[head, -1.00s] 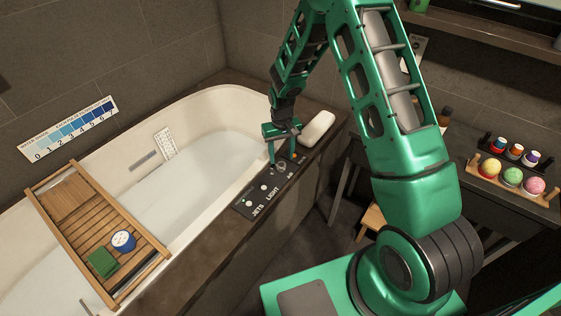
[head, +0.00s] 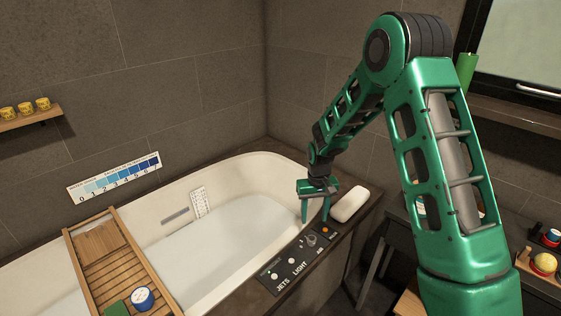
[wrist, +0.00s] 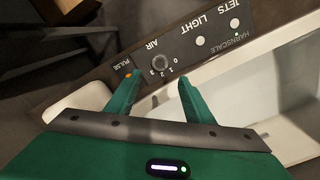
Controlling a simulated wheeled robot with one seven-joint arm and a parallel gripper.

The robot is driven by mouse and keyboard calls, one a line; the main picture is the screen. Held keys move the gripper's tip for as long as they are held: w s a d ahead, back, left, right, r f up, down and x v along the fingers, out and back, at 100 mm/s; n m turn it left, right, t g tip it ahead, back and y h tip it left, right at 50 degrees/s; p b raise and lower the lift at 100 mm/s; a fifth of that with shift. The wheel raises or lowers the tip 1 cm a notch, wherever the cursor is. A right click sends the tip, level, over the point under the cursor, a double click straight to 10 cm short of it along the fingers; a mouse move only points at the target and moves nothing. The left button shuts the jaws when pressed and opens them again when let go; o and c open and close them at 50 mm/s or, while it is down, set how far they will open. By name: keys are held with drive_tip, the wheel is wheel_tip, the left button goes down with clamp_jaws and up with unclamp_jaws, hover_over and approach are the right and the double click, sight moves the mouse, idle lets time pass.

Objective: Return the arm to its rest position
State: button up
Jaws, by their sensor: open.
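My gripper (head: 317,206) is at the end of my green arm, above the tub's near rim by the control panel (head: 291,264). Its two fingers are apart with nothing between them. In the wrist view, the gripper (wrist: 157,88) points toward the panel's AIR knob (wrist: 160,63), which has numbers beside it. The gripper appears apart from the knob. The arm is bent, its elbow raised high at the upper right of the head view.
The bathtub (head: 262,166) holds water, with a wooden caddy (head: 90,240) across it bearing a green cloth (head: 118,308) and a blue-and-white round item (head: 142,298). A white bath pillow (head: 350,204) lies right of the gripper. A shelf (head: 30,119) is on the left wall.

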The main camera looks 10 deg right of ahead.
drive_tip(key=s+d+r+m+h, duration=0.1)
drive_tip(key=s+d+r+m, duration=0.1)
drive_tip(key=s+d+r, duration=0.7)
drive_tip(key=s+d+r+m, duration=0.1)
drive_tip(key=s+d+r, duration=0.4)
drive_tip(key=s+r, duration=0.4)
drive_tip(key=s+d+r+m, duration=0.1)
drive_tip(key=s+r, duration=0.2)
drive_tip(key=s, duration=0.7)
drive_tip(key=s+d+r+m+y, duration=0.1)
drive_tip(key=s+r+m, duration=0.1)
drive_tip(key=s, duration=0.9)
drive_tip(key=shift+d+r, duration=0.3)
drive_tip(key=shift+r, duration=0.45)
drive_tip(key=shift+w+f, duration=0.25)
drive_tip(key=shift+w, duration=0.4)
